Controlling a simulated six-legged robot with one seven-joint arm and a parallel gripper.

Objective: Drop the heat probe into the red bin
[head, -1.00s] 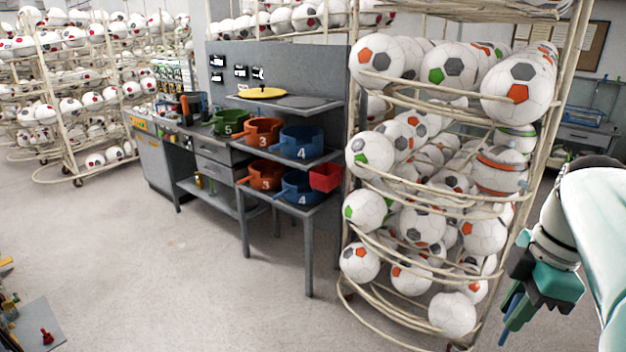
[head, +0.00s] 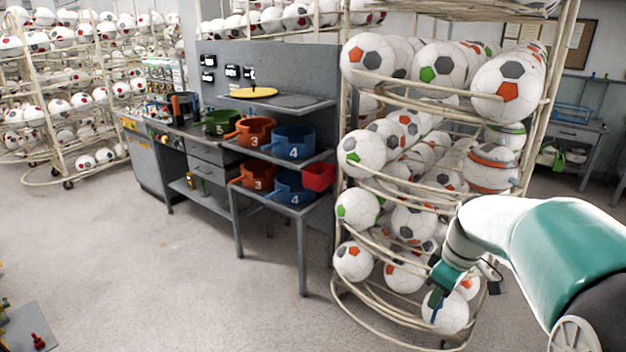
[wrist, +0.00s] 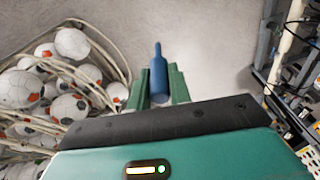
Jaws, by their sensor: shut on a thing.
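My gripper (head: 438,288) is in front of the lower part of the ball rack in the head view, pointing down. It is shut on a blue bottle-shaped heat probe (wrist: 158,74), which shows between the two green fingers (wrist: 159,88) in the wrist view. In the head view the probe is small and partly hidden by the fingers. The red bin (head: 319,177) is fixed at the right side of the grey shelf stand, left of the rack. My gripper is to the right of the bin and lower in the head picture, well apart from it.
The wire rack (head: 352,290) full of soccer balls (head: 413,222) stands close behind my arm. A grey shelf stand holds orange pots (head: 256,131) and blue pots (head: 293,141). The floor (head: 170,270) in front of the bench is clear.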

